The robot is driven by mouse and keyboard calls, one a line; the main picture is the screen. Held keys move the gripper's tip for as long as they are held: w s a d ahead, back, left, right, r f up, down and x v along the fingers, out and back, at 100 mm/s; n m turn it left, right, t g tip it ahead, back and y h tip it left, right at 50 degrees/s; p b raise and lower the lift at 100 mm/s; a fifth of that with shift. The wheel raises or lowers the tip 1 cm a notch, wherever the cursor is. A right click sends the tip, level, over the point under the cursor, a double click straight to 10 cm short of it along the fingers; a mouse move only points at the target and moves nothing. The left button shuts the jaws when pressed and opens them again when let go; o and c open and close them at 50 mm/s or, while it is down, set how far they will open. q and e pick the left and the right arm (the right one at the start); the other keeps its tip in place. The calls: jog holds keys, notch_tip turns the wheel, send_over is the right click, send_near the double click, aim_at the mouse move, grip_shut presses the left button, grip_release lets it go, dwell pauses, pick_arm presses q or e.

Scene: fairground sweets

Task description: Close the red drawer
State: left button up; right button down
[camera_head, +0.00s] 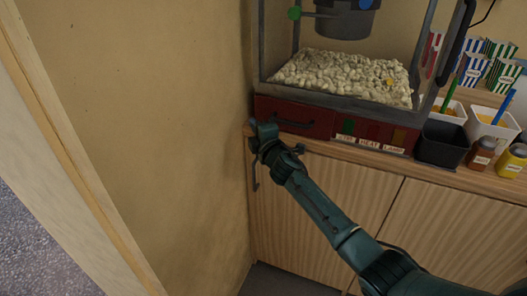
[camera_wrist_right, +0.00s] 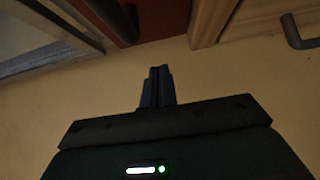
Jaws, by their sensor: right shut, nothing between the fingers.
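The red drawer (camera_head: 312,121) sits low at the left of the popcorn machine's base, with a dark handle on its front. It looks flush or nearly flush with the base; a small gap cannot be ruled out. My right gripper (camera_head: 255,125) is at the drawer's left end, just in front of the counter corner. In the right wrist view its fingers (camera_wrist_right: 157,75) are together and empty, pointing along the tan wall. A red surface (camera_wrist_right: 165,17) of the machine shows just beyond the fingertips; contact cannot be told. My left gripper is not in view.
The popcorn machine (camera_head: 345,97) stands on the wooden counter (camera_head: 365,156), with the tan wall (camera_head: 190,130) close at left. Cabinet doors (camera_head: 325,195) are below. A black bin (camera_head: 441,144), white tubs (camera_head: 493,124) and spice jars (camera_head: 481,153) stand at right.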

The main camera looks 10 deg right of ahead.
jog(key=s+d+f+m+g, duration=0.1)
jog(key=s+f+m, duration=0.4)
jog(key=s, duration=0.8)
jog(key=s+d+f+m+g+p, duration=0.1)
jog(key=s+f+m+g, duration=0.2)
jog(key=s, duration=1.1)
jog(key=s+d+f+m+g+p, duration=0.1)
jog(key=s+f+m+g, duration=0.2)
jog(key=s+f+m, duration=0.6)
jog(key=s, duration=0.4)
jog(key=shift+s+f, duration=0.25)
jog(key=shift+f, duration=0.1)
